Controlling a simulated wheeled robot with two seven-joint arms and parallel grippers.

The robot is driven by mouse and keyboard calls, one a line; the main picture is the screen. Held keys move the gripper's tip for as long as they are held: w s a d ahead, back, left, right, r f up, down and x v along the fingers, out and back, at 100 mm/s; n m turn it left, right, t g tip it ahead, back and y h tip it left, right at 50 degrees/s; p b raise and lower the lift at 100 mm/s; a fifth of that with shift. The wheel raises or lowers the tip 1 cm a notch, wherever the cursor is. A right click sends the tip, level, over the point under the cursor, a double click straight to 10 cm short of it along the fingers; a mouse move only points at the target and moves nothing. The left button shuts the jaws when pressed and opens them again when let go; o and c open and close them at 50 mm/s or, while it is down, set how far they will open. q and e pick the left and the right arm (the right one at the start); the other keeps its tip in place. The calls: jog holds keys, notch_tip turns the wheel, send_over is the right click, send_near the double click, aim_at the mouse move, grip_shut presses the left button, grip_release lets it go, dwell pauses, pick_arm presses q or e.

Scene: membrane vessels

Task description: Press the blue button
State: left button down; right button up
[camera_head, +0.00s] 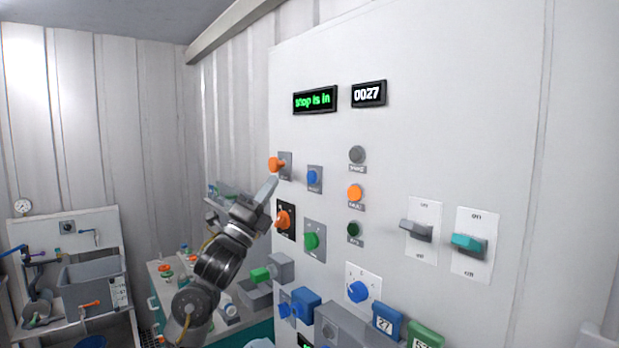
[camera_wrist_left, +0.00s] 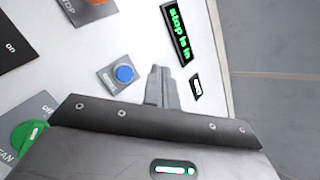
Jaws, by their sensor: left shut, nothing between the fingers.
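The blue button (camera_head: 313,178) is a round cap on a grey plate in the upper left part of the white panel, right of an orange button (camera_head: 277,164). In the left wrist view the blue button (camera_wrist_left: 124,73) is fully visible, just beside the fingertips. My left gripper (camera_head: 272,184) is shut and empty, its tip in front of the panel and left of the blue button in the head view. In the left wrist view its closed fingers (camera_wrist_left: 158,72) point toward the panel; I cannot tell the gap to its surface. My right gripper is not in view.
An orange knob (camera_head: 285,217) and a green knob (camera_head: 313,240) sit below. A green display (camera_head: 314,100) reads "stop is in". Two switches (camera_head: 416,230) are at the right.

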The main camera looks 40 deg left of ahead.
aim_at(310, 171)
pick_arm(q)
jog(key=w+d, duration=0.2)
jog(key=w, duration=0.5)
jog(key=shift+d, duration=0.15)
jog(key=shift+w, duration=0.2)
dwell(1.8)
jog(key=shift+w+d, duration=0.15)
jog(key=shift+w, duration=0.15)
jog(key=shift+w, duration=0.35)
dwell(0.8)
jog(key=shift+s, duration=0.8)
jog(key=shift+f, duration=0.1)
